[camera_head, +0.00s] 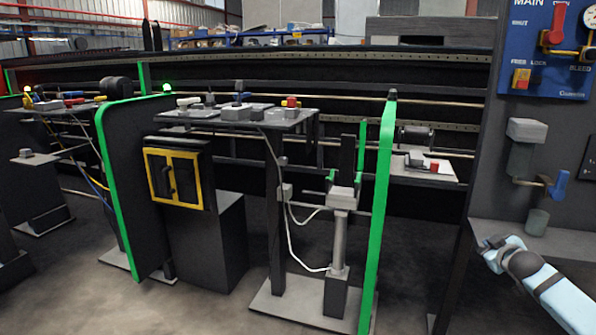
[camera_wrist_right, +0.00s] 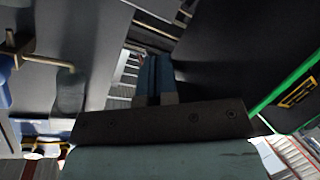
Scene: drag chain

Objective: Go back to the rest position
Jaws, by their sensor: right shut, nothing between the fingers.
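My right gripper (camera_head: 492,243) shows at the lower right of the head view, at the end of a light blue arm. It is beside the front edge of a grey shelf (camera_head: 560,240) below the blue panel. In the right wrist view its fingers (camera_wrist_right: 155,80) are together with nothing between them. My left gripper is in neither view.
A valve with a blue handle (camera_head: 558,186) stands above the shelf, close to my right gripper. A blue panel (camera_head: 545,50) hangs above it. A green-edged partition (camera_head: 380,200) and a workstation with a yellow-framed box (camera_head: 175,178) stand to the left. Open floor (camera_head: 215,310) lies in front.

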